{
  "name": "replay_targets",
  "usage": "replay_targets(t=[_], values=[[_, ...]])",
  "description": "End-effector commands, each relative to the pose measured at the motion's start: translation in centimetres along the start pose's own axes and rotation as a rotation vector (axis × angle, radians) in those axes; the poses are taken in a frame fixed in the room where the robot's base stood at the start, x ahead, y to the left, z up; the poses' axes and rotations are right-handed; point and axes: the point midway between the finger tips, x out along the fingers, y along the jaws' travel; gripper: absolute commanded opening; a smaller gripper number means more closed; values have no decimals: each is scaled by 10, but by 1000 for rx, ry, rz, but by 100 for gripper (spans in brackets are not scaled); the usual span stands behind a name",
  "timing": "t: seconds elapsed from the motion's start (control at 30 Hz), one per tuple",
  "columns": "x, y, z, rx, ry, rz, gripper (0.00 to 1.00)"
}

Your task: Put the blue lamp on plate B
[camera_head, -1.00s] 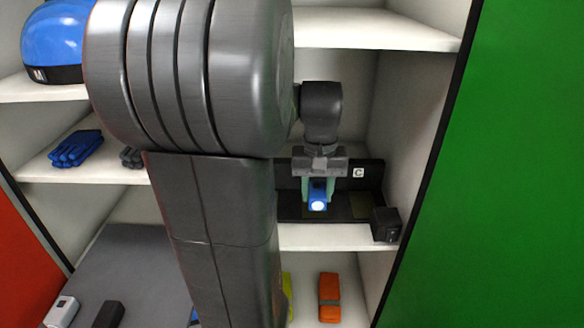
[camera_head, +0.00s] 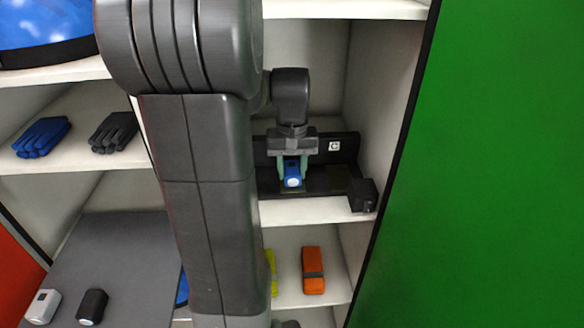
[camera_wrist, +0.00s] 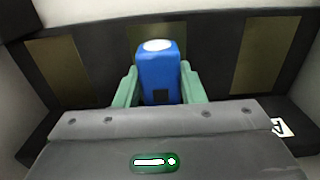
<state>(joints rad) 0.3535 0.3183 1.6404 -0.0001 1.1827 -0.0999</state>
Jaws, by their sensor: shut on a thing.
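The blue lamp (camera_head: 292,172) has a pale round lens and is clasped between the green fingers of my gripper (camera_head: 293,170). In the wrist view the lamp (camera_wrist: 160,75) stands between the fingertips (camera_wrist: 159,88), lens towards the top of the picture. It is in front of the middle of three dull olive plates; the middle plate (camera_wrist: 142,37) is partly hidden behind it. The black rack (camera_head: 345,150) bearing the plates carries a white C tag at its right in the head view. I cannot tell whether the lamp touches the plate.
A small black box (camera_head: 363,195) stands at the shelf's right front edge. The side wall and green panel (camera_head: 490,160) bound the right. Below lies an orange item (camera_head: 313,270). Gloves (camera_head: 40,137) lie on the left shelf. My arm hides the shelf's left part.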

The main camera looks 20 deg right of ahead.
Motion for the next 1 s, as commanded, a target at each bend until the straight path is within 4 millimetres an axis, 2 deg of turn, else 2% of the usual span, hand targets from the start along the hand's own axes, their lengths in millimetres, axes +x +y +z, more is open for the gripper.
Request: replay_targets(t=[0.03, 0.07, 0.13, 0.17, 0.4, 0.53, 0.8, 1.0], values=[[3, 0, 0, 0, -1, 0, 12], [2, 0, 0, 0, 0, 0, 42], [1, 0, 0, 0, 0, 0, 56], [1, 0, 0, 0, 0, 0, 58], [1, 0, 0, 0, 0, 0, 58], [-8, 0, 0, 0, 2, 0, 58], [-54, 0, 0, 0, 3, 0, 58], [-75, 0, 0, 0, 1, 0, 58]])
